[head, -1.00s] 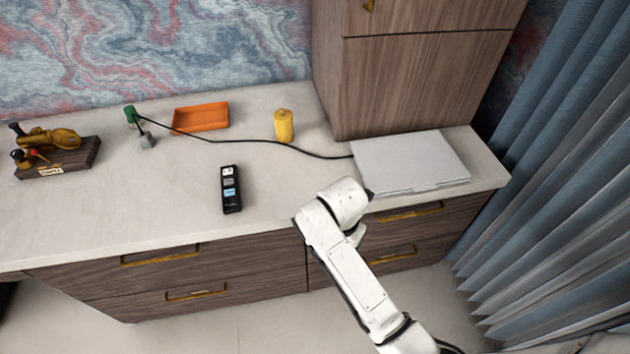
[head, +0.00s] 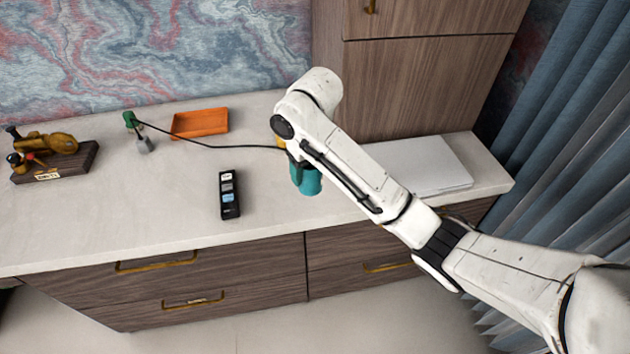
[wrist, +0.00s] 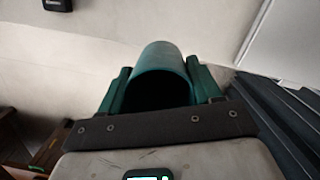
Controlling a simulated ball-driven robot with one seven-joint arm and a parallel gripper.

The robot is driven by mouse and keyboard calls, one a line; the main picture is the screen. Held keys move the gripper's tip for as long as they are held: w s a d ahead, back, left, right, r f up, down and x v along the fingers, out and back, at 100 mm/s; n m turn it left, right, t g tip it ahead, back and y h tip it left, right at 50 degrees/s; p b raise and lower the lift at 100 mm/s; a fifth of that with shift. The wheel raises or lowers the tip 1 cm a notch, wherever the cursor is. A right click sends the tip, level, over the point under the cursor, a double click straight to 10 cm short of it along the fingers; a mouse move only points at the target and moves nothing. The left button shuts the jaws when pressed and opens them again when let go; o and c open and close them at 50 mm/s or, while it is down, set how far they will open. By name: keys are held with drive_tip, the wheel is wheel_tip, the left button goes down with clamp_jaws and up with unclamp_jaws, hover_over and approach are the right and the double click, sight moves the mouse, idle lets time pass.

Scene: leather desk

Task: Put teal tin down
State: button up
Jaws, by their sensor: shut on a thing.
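The teal tin (head: 307,180) is a cylinder, seen in the head view below the end of my arm, over the desk's front part. In the wrist view the tin (wrist: 163,75) sits between my two dark green fingers, and its end facing the camera looks dark and open. My gripper (wrist: 160,85) is shut on it. In the head view my gripper (head: 296,168) is mostly hidden behind my wrist. I cannot tell whether the tin's bottom touches the desk (head: 150,200).
A black device (head: 229,195) lies left of the tin. An orange tray (head: 200,123) and a cable are farther back. A yellow container is mostly hidden behind my arm. A flat pale laptop-like slab (head: 425,165) lies right. A wooden stand (head: 57,163) is far left. Bare desk lies between.

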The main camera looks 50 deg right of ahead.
drive_tip(key=w+d+f, duration=0.2)
drive_tip(key=w+d+f+b, duration=0.1)
drive_tip(key=d+f, duration=0.2)
drive_tip(key=w+d+f, duration=0.2)
drive_tip(key=f, duration=0.1)
drive_tip(key=shift+w+d, duration=0.3)
drive_tip(key=shift+w, duration=0.05)
drive_tip(key=shift+f, duration=1.6)
drive_tip(key=o, duration=1.1)
drive_tip(key=shift+c, duration=0.2)
